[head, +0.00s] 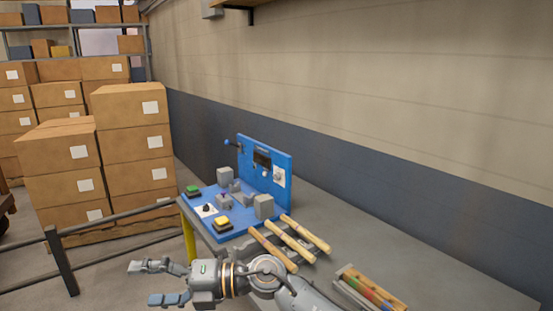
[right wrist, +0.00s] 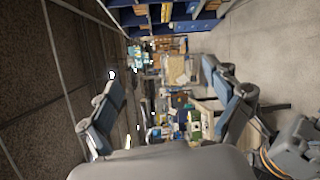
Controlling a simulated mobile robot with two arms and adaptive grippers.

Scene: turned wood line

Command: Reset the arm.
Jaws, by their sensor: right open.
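My right gripper (head: 149,283) is open and empty at the bottom left of the head view, in front of the bench's left end. Its arm comes in from the bottom, passing over the bench's near edge. In the right wrist view the two blue-padded fingers of my right gripper (right wrist: 168,108) stand wide apart with nothing between them. My left gripper is not in view.
A blue fixture (head: 268,162) stands on the grey bench (head: 330,204), with several wooden rods (head: 290,240) beside it. A tray (head: 348,274) of coloured pieces lies right. Stacked cartons (head: 133,128) stand behind a dark rail (head: 120,215). The bench's back right is clear.

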